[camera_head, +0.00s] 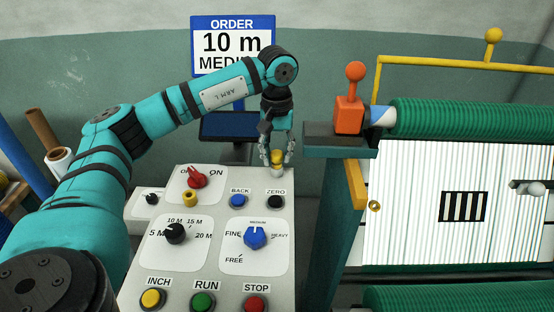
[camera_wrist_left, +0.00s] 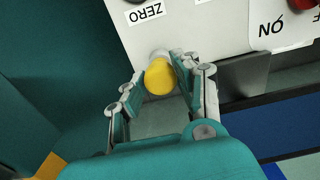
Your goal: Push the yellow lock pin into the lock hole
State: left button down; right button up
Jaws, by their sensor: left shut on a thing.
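The yellow lock pin (camera_head: 277,157) stands upright in a pale round seat (camera_head: 277,172) at the back right corner of the control panel. My left gripper (camera_head: 275,158) comes down from above and is shut on the pin. In the left wrist view, the yellow pin head (camera_wrist_left: 160,78) sits between the two fingers of the left gripper (camera_wrist_left: 160,72). A brass ring with a dark centre (camera_head: 374,206) is on the machine frame, and a yellow collar (camera_head: 190,197) is below the red switch; I cannot tell which is the lock hole. The right gripper is out of view.
The panel (camera_head: 211,214) carries a red switch (camera_head: 196,178), black and blue knobs, and several push buttons. To the right stands the machine with green rollers (camera_head: 470,118), striped netting (camera_head: 420,180) and an orange lever (camera_head: 355,85). An order sign (camera_head: 233,24) is behind.

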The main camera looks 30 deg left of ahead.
aim_at(277, 152)
pick_arm(q)
jog(key=shift+r+p, duration=0.45)
jog(key=shift+r, duration=0.3)
jog(key=shift+r+p, duration=0.4)
jog(key=shift+r, duration=0.15)
jog(key=shift+r+p, duration=0.9)
jog(key=shift+r, duration=0.45)
jog(key=shift+r, duration=0.1)
jog(key=shift+r+p, duration=1.35)
jog(key=shift+r, duration=0.55)
